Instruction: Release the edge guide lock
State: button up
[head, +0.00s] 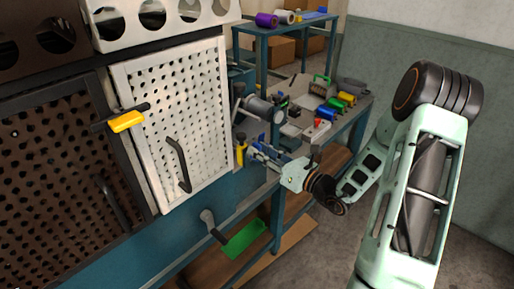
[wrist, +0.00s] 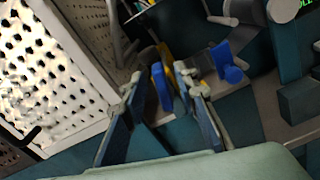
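My gripper (head: 262,158) reaches in from the right to the machine's side, just past the perforated white door. In the wrist view its two fingers (wrist: 162,86) are spread apart. A blue upright part (wrist: 157,88) with yellow beside it shows between and beyond the fingertips; I cannot tell whether a finger touches it. Another blue part (wrist: 229,65) on a grey mount lies further right. A yellow part (head: 241,151) shows left of my gripper in the head view. I cannot tell which of these is the edge guide lock, and the fingers partly hide this area.
The perforated white door (head: 178,120) with a black handle is close on the left. A grey cylinder (head: 262,108) juts out above my gripper. A green tray (head: 243,240) hangs below. A bench (head: 355,112) with coloured rolls stands behind. Open floor lies right.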

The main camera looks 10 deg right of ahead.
jog(key=shift+x, duration=0.85)
jog(key=shift+c, duration=0.6)
grip_shut()
jog(key=shift+s+a+f+n+b, duration=0.15)
jog(key=shift+a+f+n+b, duration=0.05)
jog(key=shift+n+b, duration=0.8)
jog(key=shift+s+a+r+n+b, duration=0.2)
jog(key=shift+n+b, duration=0.15)
jog(key=shift+n, duration=0.25)
jog(key=shift+o, duration=0.6)
grip_release()
